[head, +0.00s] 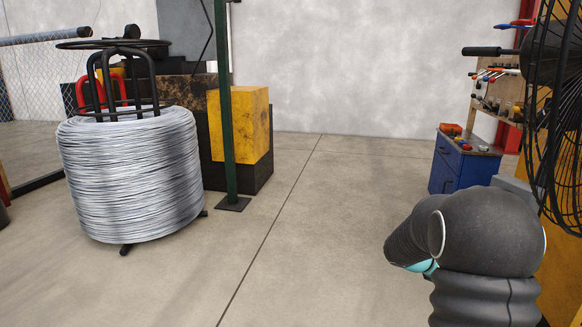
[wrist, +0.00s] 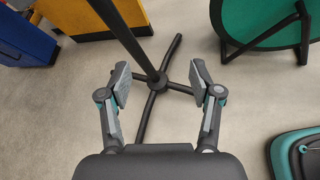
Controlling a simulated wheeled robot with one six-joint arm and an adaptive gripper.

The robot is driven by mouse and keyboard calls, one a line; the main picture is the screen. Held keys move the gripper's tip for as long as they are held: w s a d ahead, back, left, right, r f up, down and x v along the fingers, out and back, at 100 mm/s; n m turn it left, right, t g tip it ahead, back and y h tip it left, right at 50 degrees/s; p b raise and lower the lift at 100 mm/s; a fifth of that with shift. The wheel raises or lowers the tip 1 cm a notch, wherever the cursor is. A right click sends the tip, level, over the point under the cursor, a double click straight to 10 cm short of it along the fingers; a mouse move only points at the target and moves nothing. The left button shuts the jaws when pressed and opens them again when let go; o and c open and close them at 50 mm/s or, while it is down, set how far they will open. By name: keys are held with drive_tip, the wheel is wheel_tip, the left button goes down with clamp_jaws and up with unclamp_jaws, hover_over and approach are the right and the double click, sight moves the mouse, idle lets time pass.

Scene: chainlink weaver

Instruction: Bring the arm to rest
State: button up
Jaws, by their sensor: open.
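My gripper (wrist: 159,85) shows in the wrist view with its two fingers spread wide apart. Nothing is between the fingers, and it is open and empty. Beyond the fingers, a dark stand with a pole (wrist: 121,33) and splayed feet rests on the concrete floor. In the head view my dark arm (head: 490,235) is folded at the lower right, and the gripper itself does not show there.
A large coil of silver wire (head: 132,175) stands at left. A green post (head: 226,110) stands beside a yellow block (head: 250,125). A fan (head: 560,110) and a blue cabinet (head: 455,165) are at right. The middle floor is clear.

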drive_tip(key=s+a+r+m+t+y, duration=0.2)
drive_tip(key=s+a+r+m+y, duration=0.2)
drive_tip(key=s+a, duration=0.9)
drive_tip(key=s+a+r+m+t+y, duration=0.3)
drive_tip(key=s+a+m+y, duration=0.5)
drive_tip(key=s+a+m, duration=0.3)
drive_tip(key=s+a+r, duration=0.1)
drive_tip(key=s+a, duration=0.2)
drive_tip(key=a, duration=0.2)
drive_tip(key=shift+s+a+y, duration=0.15)
drive_tip(key=shift+y, duration=0.15)
